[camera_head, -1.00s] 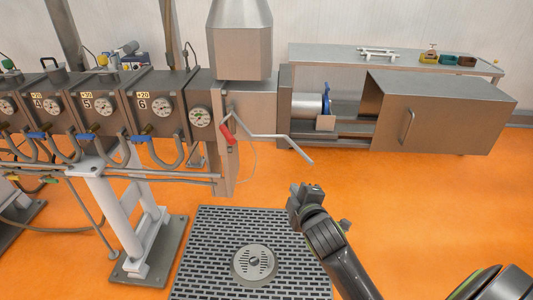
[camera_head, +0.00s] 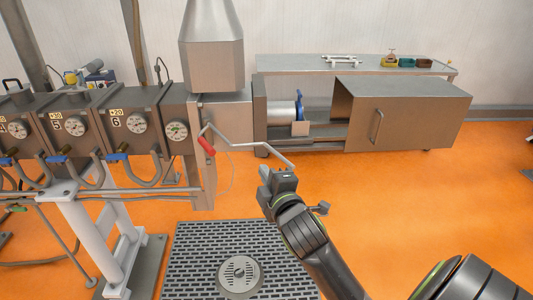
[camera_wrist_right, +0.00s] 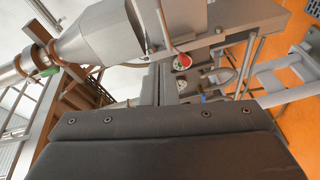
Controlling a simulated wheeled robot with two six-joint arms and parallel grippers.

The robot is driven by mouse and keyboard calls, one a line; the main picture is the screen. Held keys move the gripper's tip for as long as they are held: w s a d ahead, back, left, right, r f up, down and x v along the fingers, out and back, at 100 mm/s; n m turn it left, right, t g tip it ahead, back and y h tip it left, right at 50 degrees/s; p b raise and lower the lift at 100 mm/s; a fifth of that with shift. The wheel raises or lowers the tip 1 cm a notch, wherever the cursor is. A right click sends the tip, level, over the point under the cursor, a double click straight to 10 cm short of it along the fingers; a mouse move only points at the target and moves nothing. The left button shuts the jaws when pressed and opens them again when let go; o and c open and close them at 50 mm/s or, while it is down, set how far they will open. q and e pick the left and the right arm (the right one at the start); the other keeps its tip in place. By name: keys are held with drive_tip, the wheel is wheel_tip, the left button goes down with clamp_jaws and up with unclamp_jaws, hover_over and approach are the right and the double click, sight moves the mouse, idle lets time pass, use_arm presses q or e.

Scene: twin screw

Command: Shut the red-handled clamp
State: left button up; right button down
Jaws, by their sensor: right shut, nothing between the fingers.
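The red-handled clamp (camera_head: 207,145) is on the front of the steel machine, below the hopper. Its red grip is at the left, and a long bent grey bar (camera_head: 250,146) runs from it to the right, ending near my right gripper. My right gripper (camera_head: 275,174) is shut and empty, just below the free end of the bar; I cannot tell if they touch. In the right wrist view the dark gripper fingers (camera_wrist_right: 155,110) fill the lower half, and a red part (camera_wrist_right: 182,62) of the clamp shows beyond them. My left gripper is not in view.
The steel hopper (camera_head: 212,65) stands above the clamp. Gauged machine blocks (camera_head: 130,125) run to the left on a white stand. A floor grate (camera_head: 195,272) lies below. A steel cabinet (camera_head: 410,115) and bench stand behind. Orange floor at right is open.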

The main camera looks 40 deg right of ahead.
drive_tip(key=p, duration=0.2)
approach(261, 144)
drive_tip(key=w+a, duration=0.3)
drive_tip(key=w, duration=0.2)
drive_tip(key=d, duration=0.4)
drive_tip(key=shift+s+f+p, duration=0.1)
drive_tip(key=shift+s+p, duration=0.2)
drive_tip(key=shift+p, duration=0.1)
drive_tip(key=shift+d, duration=0.1)
